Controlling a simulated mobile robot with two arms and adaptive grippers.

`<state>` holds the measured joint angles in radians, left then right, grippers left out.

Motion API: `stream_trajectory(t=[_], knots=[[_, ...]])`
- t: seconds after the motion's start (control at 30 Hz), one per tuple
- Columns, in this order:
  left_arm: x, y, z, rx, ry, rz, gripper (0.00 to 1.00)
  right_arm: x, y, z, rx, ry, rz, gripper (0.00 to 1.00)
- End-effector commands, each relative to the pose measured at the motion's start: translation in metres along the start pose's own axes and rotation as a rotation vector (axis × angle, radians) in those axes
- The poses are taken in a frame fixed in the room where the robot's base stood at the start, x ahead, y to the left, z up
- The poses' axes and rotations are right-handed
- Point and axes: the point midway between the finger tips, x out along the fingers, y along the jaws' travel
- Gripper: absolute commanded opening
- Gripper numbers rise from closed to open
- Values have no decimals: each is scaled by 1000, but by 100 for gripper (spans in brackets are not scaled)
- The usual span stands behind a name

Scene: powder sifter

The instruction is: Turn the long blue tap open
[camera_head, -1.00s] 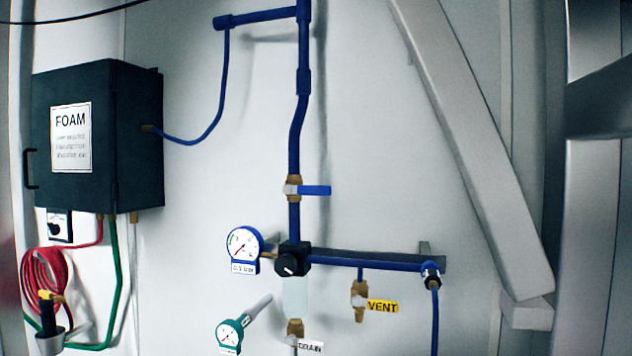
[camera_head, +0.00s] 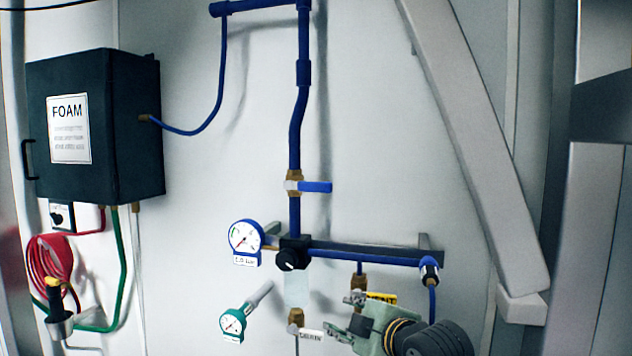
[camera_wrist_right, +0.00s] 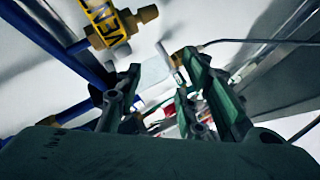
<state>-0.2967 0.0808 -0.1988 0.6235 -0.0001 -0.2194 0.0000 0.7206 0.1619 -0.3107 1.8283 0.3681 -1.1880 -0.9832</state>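The long blue tap (camera_head: 316,187) is a flat blue lever on a brass valve in the vertical blue pipe. Its lever points right, crosswise to the pipe. My right gripper (camera_head: 343,315) is low in the head view, below the tap and in front of the VENT valve. In the right wrist view its two fingers (camera_wrist_right: 160,98) are apart with nothing held between them. The tap is not clearly identifiable in the wrist view. My left gripper is not in view.
The VENT valve (camera_head: 359,283) is partly hidden by my right gripper. A blue-rimmed gauge (camera_head: 245,238), a black knob (camera_head: 291,256) and a horizontal blue pipe (camera_head: 370,260) lie below the tap. A grey slanted beam (camera_head: 480,150) stands right. The wall around the lever is clear.

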Motion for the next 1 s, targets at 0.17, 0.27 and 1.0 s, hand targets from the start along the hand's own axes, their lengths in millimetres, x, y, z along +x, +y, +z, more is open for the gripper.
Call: stream_trajectory(t=[0.17, 0.27, 1.0], knots=[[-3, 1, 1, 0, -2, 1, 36, -24, 119, -75, -276, 98, 159, 36], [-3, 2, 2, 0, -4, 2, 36, -39, 163, -104, -387, 125, 225, 36], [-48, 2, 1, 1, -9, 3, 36, 8, 222, -150, -496, 148, 291, 36]])
